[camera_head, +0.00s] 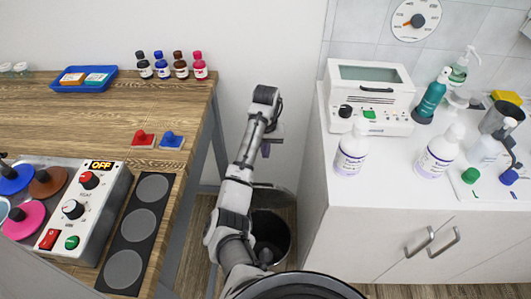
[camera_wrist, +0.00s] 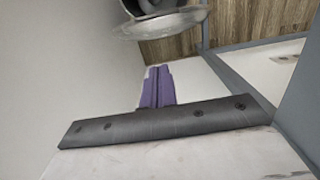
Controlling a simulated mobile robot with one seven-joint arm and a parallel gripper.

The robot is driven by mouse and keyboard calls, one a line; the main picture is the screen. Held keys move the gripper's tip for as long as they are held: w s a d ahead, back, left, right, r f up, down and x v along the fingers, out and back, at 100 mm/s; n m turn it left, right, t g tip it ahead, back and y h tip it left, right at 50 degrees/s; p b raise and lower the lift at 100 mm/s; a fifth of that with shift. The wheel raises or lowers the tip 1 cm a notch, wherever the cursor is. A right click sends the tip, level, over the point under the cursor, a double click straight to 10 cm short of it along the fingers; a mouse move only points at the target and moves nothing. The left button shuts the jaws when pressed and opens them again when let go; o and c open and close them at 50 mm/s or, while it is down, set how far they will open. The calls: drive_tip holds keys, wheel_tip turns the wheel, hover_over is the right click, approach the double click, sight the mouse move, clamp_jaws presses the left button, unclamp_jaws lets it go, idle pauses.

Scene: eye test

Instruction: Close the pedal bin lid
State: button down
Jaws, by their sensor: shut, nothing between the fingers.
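The pedal bin (camera_head: 284,236) stands on the floor in the gap between the wooden table and the white cabinet. Its dark opening shows, and its grey lid (camera_head: 280,196) stands raised at the far side of the opening. My arm covers the bin's left part. My gripper (camera_head: 265,152) is above and beyond the lid, apart from it. In the wrist view, my gripper's purple fingers (camera_wrist: 157,71) are together and empty. The lid's pale rim (camera_wrist: 160,24) shows beyond them at the top, with part of the bin cut off by the frame.
The wooden table (camera_head: 105,115) is close on the left, with its grey leg beside the gap. The white cabinet (camera_head: 375,235) bounds the right, bearing bottles and a white device (camera_head: 368,98). A pale wall (camera_head: 265,45) is behind. The gap is narrow.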

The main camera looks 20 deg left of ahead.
drive_tip(key=s+f, duration=0.1)
drive_tip(key=f, duration=0.1)
drive_tip(key=s+f, duration=0.1)
drive_tip(key=f, duration=0.1)
drive_tip(key=s+f+p, duration=0.1)
drive_tip(key=f, duration=0.2)
drive_tip(key=shift+d+f, duration=0.1)
drive_tip(key=shift+d, duration=0.3)
drive_tip(key=shift+s+d+f, duration=0.2)
drive_tip(key=shift+s+d, duration=0.05)
drive_tip(key=shift+s, duration=0.35)
drive_tip(key=shift+f, duration=0.1)
